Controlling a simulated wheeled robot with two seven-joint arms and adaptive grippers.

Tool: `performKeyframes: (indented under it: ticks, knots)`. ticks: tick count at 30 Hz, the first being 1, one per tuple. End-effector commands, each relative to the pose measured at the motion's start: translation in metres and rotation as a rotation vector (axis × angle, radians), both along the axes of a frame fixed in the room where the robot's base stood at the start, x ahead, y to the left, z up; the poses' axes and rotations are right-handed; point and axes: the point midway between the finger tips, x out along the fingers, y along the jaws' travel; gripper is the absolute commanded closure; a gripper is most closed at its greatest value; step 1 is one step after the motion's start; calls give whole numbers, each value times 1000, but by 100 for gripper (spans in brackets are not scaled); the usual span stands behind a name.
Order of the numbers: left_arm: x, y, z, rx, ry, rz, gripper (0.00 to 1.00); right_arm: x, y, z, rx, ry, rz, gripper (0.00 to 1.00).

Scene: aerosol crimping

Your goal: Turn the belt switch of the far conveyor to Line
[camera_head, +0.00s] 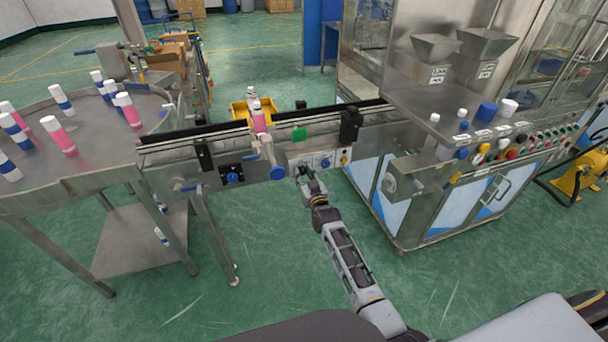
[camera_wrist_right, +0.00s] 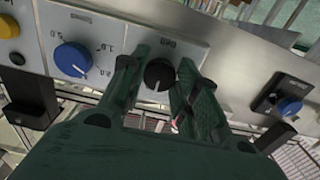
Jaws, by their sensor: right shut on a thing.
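The belt switch is a black round knob (camera_wrist_right: 159,74) on a light grey control panel in the right wrist view. A small label sits above it, too unclear to read, so I cannot tell its setting. My right gripper (camera_wrist_right: 160,92) is shut on the knob, with one finger on each side of it. In the head view my right gripper (camera_head: 302,172) is at the left part of the control panel (camera_head: 333,157) on the conveyor's front and hides the knob there. My left gripper is not in view.
Beside the switch are a blue dial (camera_wrist_right: 72,58) and a yellow button (camera_wrist_right: 9,26). Another blue knob (camera_wrist_right: 290,105) sits on a black plate. A pink bottle (camera_head: 258,118) stands on the conveyor. A round table (camera_head: 95,165) with several bottles is left; a steel machine is right.

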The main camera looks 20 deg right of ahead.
Motion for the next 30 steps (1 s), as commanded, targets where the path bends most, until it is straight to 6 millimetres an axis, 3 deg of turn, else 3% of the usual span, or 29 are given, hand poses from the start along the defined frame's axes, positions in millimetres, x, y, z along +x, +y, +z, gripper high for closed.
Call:
performKeyframes:
  ticks: [9, 10, 14, 30]
  knots:
    - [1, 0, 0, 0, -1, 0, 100, 0, 0, -1, 0, 1, 1, 93]
    - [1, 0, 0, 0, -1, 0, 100, 0, 0, -1, 0, 1, 1, 65]
    - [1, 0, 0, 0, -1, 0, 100, 0, 0, -1, -1, 1, 0, 48]
    - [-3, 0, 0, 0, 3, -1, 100, -5, 0, -1, -1, 1, 0, 47]
